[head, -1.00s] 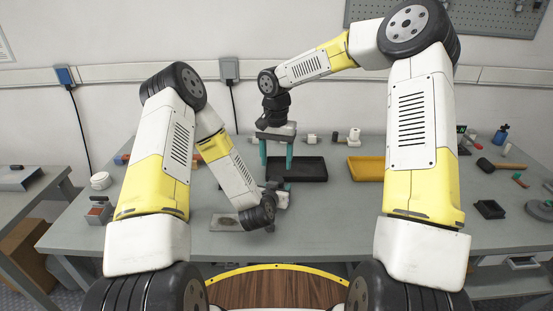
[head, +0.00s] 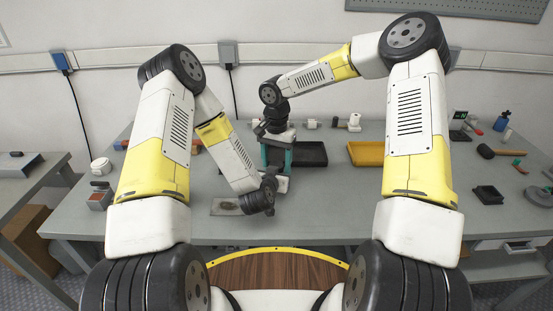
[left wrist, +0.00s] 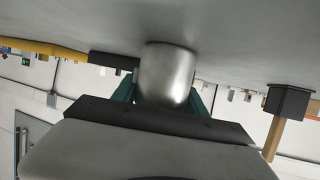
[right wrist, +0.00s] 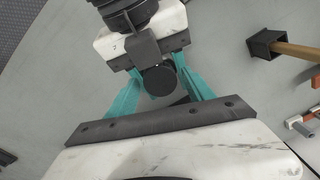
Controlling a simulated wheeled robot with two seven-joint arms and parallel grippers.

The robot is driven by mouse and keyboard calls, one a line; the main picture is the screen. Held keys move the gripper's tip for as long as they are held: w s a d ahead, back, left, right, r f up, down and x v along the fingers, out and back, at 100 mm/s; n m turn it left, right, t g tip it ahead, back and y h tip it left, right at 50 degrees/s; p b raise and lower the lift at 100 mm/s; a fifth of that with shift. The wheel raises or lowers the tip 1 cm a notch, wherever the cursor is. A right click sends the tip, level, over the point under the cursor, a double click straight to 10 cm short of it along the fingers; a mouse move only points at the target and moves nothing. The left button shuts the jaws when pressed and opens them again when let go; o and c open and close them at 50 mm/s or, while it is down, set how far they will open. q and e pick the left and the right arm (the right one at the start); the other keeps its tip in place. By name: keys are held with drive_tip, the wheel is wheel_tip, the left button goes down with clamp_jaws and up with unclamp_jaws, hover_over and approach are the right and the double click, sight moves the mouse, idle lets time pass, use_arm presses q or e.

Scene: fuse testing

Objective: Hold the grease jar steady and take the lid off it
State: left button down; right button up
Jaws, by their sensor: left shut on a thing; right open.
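The grease jar is a silver metal cylinder (left wrist: 167,72) in the left wrist view, standing on the table. My left gripper (left wrist: 164,98) is shut on its sides. In the right wrist view the jar's round dark lid (right wrist: 160,79) shows from above, and it is on the jar. My right gripper (right wrist: 158,72) is open above the jar, with its teal fingers on either side of the lid; I cannot tell whether they touch it. In the head view my right gripper (head: 277,154) points down, and the arms hide the jar.
A black tray (head: 310,164) and a yellow tray (head: 365,163) lie behind the grippers. A mallet with a black head (right wrist: 264,44) and wooden handle lies to the side. A flat grey plate (head: 226,211) lies at the front left.

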clamp_jaws()
drive_tip(key=n, duration=0.2)
drive_tip(key=shift+n, duration=0.4)
drive_tip(key=n, duration=0.4)
drive_tip(key=shift+o, duration=0.5)
unclamp_jaws()
